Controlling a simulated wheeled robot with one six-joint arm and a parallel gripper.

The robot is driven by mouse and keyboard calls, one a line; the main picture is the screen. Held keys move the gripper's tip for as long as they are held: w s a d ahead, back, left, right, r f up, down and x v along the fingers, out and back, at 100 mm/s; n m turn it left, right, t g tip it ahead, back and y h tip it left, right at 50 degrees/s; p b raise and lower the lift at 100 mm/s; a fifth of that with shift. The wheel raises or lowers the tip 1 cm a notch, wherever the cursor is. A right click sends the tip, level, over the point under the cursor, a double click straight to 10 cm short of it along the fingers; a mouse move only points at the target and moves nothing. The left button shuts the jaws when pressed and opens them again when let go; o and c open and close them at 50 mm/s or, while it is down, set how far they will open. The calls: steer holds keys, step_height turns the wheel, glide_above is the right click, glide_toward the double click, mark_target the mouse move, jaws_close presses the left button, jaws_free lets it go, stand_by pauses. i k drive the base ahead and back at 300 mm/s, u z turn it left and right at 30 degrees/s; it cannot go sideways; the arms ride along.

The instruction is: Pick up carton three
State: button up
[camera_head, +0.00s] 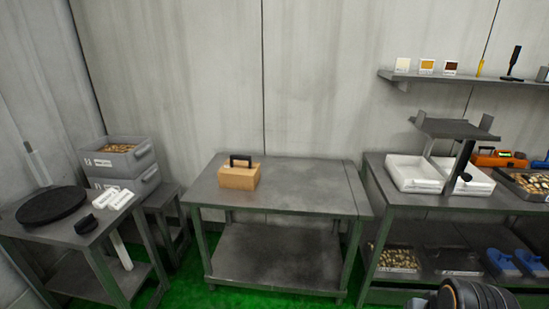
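A small tan carton (239,177) with a black handle on top stands upright at the back left of the middle grey table (300,192). No number on it can be read, so I cannot tell whether it is carton three. Nothing touches it. A dark rounded part with a tan ring at the bottom right edge seems to be part of my arm. My gripper is not in view.
The middle table is otherwise bare. At left, a small table (85,238) holds a black disc (50,205); grey bins (128,160) stand behind. At right, a bench (385,188) holds white trays (413,176). A wall shelf (455,79) is above. Green floor shows in front.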

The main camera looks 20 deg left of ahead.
mark_target(242, 176)
steer(key=i, duration=1.1)
steer(key=z, duration=1.65)
steer(key=i, duration=0.3)
steer(key=u, duration=4.15)
steer(key=i, duration=1.65)
